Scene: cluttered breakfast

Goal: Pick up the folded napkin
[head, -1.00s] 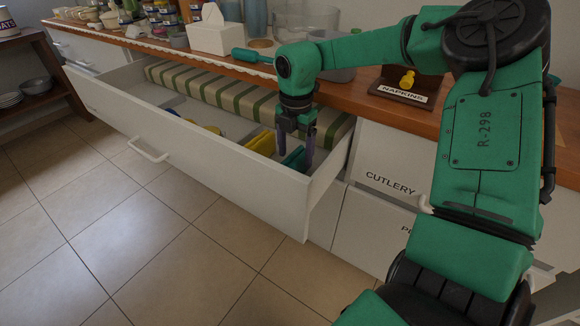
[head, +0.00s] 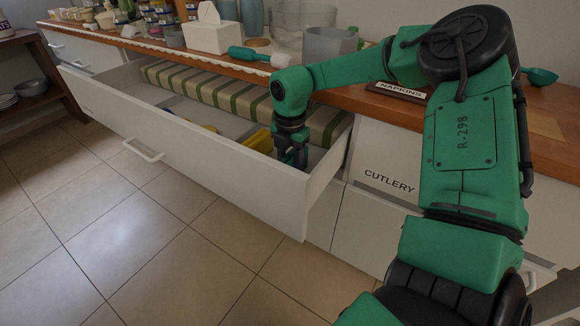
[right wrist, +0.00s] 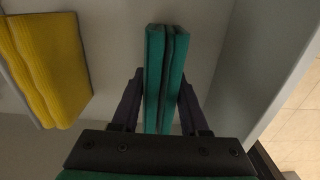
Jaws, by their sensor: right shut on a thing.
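The green folded napkin (right wrist: 155,65) stands between the two dark fingers of my right gripper (right wrist: 158,100) in the right wrist view, with a finger against each side. In the head view my right gripper (head: 292,157) reaches down into the open drawer (head: 190,160) near its right end. The gripper is shut on the green napkin, which is mostly hidden in the head view. It cannot be told whether the napkin touches the drawer floor. My left gripper is not in view.
A yellow folded cloth (right wrist: 45,65) lies to the left in the drawer, also in the head view (head: 260,141). A striped cloth (head: 215,88) runs along the drawer's back. The drawer wall (right wrist: 265,75) is close on the right. The counter above is cluttered.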

